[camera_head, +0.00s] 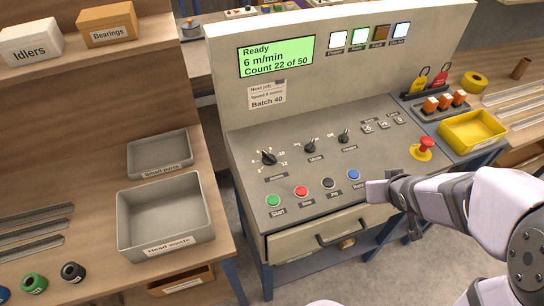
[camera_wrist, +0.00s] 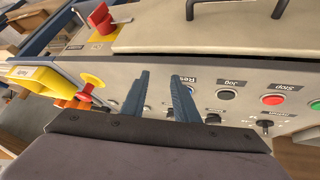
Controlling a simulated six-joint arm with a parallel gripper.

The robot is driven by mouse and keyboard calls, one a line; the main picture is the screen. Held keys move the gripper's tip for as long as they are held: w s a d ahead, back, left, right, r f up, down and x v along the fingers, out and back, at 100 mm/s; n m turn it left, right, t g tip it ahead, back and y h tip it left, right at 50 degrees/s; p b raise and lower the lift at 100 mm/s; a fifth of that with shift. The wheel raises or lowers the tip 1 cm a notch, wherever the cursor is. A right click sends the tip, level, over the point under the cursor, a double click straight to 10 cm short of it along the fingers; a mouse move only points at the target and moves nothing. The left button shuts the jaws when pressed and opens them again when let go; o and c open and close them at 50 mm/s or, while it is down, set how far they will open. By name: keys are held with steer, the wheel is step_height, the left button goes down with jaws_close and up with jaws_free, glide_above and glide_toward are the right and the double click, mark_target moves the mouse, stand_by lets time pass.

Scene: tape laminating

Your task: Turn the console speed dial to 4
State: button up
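The console (camera_head: 240,115) has a sloped panel, and its green display (camera_head: 276,55) reads Ready, 6 m/min, Count 22 of 50. The speed dial (camera_head: 268,157) is the larger black knob at the panel's left, with numbers around it. Its exact pointer setting is too small to read. My gripper (camera_head: 378,190) is at the panel's front right, near the blue Reset button (camera_head: 353,174) and well right of the speed dial. In the wrist view its two fingers (camera_wrist: 160,75) are apart with nothing between them.
Two smaller knobs (camera_head: 310,146) (camera_head: 344,137) sit right of the dial. Green Start (camera_head: 274,200), red Stop (camera_head: 301,191) and black Jog (camera_head: 328,183) buttons line the front. A red emergency stop (camera_head: 425,144) stands at right. A drawer handle (camera_head: 342,233) projects below.

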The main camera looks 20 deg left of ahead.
mark_target(265, 152)
steer(key=a+n+y, duration=0.1)
steer(key=a, duration=0.3)
steer(key=w+a+n+y+b, duration=0.1)
steer(key=a+y, duration=0.1)
steer(key=a, duration=0.2)
steer(key=w+a+n+y+b, duration=0.1)
steer(key=a+n+y, duration=0.1)
steer(key=a, duration=0.2)
steer(key=shift+w+a+t, duration=0.1)
steer(key=shift+a+t, duration=0.25)
steer(key=shift+t, duration=0.05)
steer(key=a+y, duration=0.1)
steer(key=a, duration=0.1)
steer(key=s+a+n+y, duration=0.1)
steer(key=a, duration=0.1)
steer(key=s+a+n+g+y+b, duration=0.1)
steer(key=a, duration=0.2)
steer(key=shift+s+r, duration=0.1)
steer(key=shift+r, duration=0.1)
steer(key=s+a+y, duration=0.1)
steer(key=s+a+n+g+y, duration=0.1)
steer(key=a, duration=0.1)
steer(key=s+a+r+n+g+y, duration=0.1)
steer(key=a, duration=0.1)
steer(key=shift+s+b, duration=0.35)
steer(key=shift+s, duration=0.05)
steer(key=shift+p+x, duration=0.3)
steer(key=shift+x, duration=3.3)
steer(key=shift+f, duration=0.15)
jaws_close()
